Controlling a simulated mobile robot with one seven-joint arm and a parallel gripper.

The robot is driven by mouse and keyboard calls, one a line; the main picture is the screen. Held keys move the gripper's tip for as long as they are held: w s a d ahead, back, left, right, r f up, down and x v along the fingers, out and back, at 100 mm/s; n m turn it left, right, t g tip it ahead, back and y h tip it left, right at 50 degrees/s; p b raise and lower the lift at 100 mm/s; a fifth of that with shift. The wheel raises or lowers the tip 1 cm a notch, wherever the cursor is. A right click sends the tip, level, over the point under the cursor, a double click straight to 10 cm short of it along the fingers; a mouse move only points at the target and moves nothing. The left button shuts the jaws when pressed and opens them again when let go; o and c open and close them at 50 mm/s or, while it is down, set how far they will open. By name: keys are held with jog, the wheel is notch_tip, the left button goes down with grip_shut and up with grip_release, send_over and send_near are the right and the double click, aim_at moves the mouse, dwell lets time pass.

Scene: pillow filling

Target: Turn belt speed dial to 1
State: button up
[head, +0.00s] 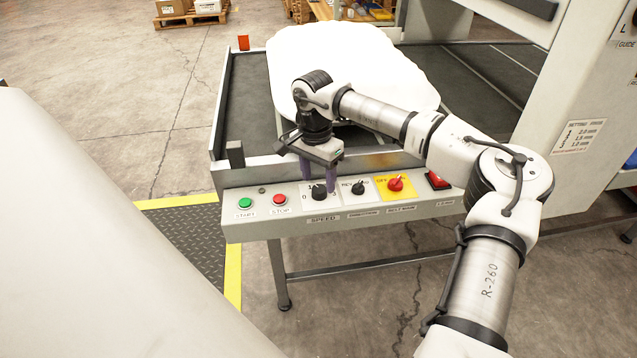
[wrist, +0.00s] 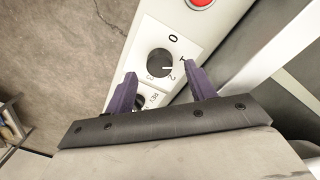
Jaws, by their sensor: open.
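The belt speed dial (head: 318,192) is a black round knob on a white plate above the SPEED label. In the wrist view the dial (wrist: 159,62) shows with the figures 0, 1, 2 and 3 around it. A small pale mark on the knob points to the right side, near 1 and 2; exactly where is hard to tell. My gripper (head: 318,182) is open, with its purple fingers pointing down at the speed plate. In the wrist view the gripper (wrist: 159,69) has one finger on either side of the dial. Contact cannot be told.
A green START button (head: 245,203) and red STOP button (head: 279,199) are left of the dial. A direction knob (head: 357,188), a red knob on yellow (head: 395,184) and a red switch (head: 437,181) are to the right. A white pillow (head: 385,65) lies on the belt behind.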

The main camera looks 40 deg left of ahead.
aim_at(316, 187)
notch_tip(316, 187, up, 11)
jog(key=shift+a+r, duration=0.15)
jog(key=shift+a, duration=0.15)
dwell(0.4)
